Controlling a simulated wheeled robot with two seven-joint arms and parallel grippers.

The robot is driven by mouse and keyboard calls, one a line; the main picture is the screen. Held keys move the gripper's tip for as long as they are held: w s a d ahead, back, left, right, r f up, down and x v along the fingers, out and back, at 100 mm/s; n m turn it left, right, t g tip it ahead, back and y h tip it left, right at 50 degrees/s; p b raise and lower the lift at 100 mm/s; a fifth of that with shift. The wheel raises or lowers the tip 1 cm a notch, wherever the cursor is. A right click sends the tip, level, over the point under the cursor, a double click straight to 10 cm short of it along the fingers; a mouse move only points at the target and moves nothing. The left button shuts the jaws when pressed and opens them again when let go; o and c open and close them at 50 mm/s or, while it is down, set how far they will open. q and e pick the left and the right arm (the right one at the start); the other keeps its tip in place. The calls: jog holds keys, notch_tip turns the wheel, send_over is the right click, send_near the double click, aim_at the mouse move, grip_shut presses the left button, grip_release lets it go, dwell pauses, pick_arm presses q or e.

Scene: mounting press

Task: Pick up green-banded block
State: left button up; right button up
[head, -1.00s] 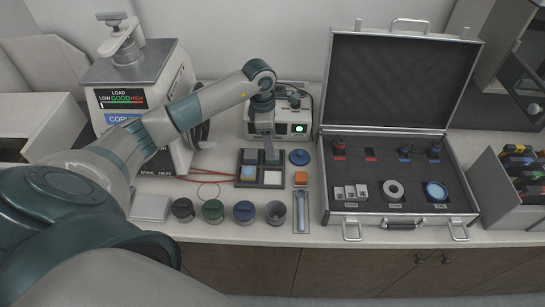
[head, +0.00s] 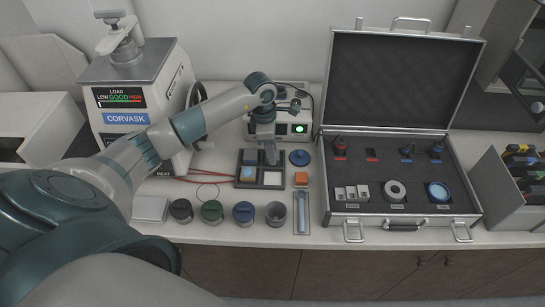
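A dark tray (head: 259,187) with four compartments sits on the bench. It holds a blue piece (head: 250,157) at the back left and a light blue and yellowish piece (head: 247,173) at the front left. The front right compartment shows a white surface (head: 272,178). I cannot make out a green band on any block; the back right compartment is partly hidden by my gripper. My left gripper (head: 271,161) points down over the tray's back right part. Its fingers are too small and edge-on to tell whether they are open or hold anything. My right gripper is out of view.
An orange block (head: 300,178) and a blue disc (head: 299,157) lie right of the tray. Several cups, including a green one (head: 212,211), stand in front. An open case (head: 400,222) is to the right. The press (head: 140,90) stands left, beside my forearm.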

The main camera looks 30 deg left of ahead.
pick_arm(q)
grip_shut()
jog(key=shift+r, duration=0.15)
jog(key=shift+w+r+b, duration=0.1)
jog(key=shift+r+b, duration=0.4)
jog(key=shift+b, duration=0.05)
notch_tip(320, 180, up, 2)
jog(key=shift+r+b, duration=0.1)
jog(key=shift+b, duration=0.6)
jog(key=w+d+r+b, duration=0.1)
jog(key=d+r+b, duration=0.3)
jog(key=d+r, duration=0.3)
jog(key=shift+w+d+r, duration=0.3)
jog(key=shift+w+d, duration=0.05)
jog(key=shift+d, duration=1.95)
